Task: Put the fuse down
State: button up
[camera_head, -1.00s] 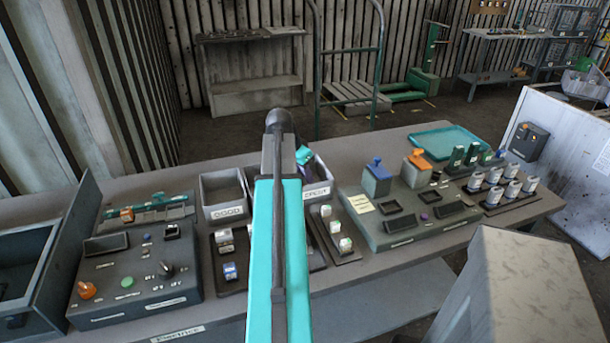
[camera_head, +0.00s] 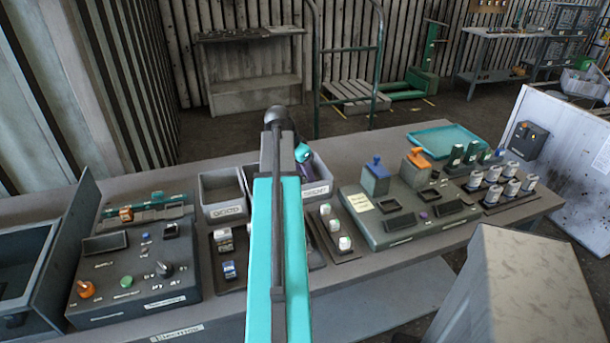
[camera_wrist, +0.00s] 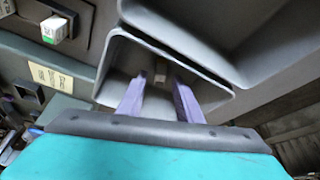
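My gripper (camera_wrist: 159,85) shows two purple fingers in the wrist view. They stand apart over a grey bin (camera_wrist: 112,65), with a visible gap on each side of a small pale block (camera_wrist: 160,78) that appears to lie inside the bin. The block may be the fuse; it is too small to tell. In the head view my teal arm hides part of the right grey bin (camera_head: 322,176), and the fingertips cannot be made out. White fuses (camera_head: 335,226) stand in a dark rack in front of that bin; one shows in the wrist view (camera_wrist: 54,29).
A second grey bin (camera_head: 221,187) labelled GOOD stands to the left. A control box (camera_head: 134,275) with knobs is at the left, and a grey fixture panel (camera_head: 370,235) with blue and orange parts is at the right. A teal tray (camera_head: 446,138) lies behind.

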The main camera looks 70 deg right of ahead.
jog(key=b+v, duration=0.1)
jog(key=v, duration=1)
jog(key=shift+r+b, duration=0.25)
jog(key=shift+b, duration=0.05)
jog(key=shift+a, duration=0.1)
dwell(0.5)
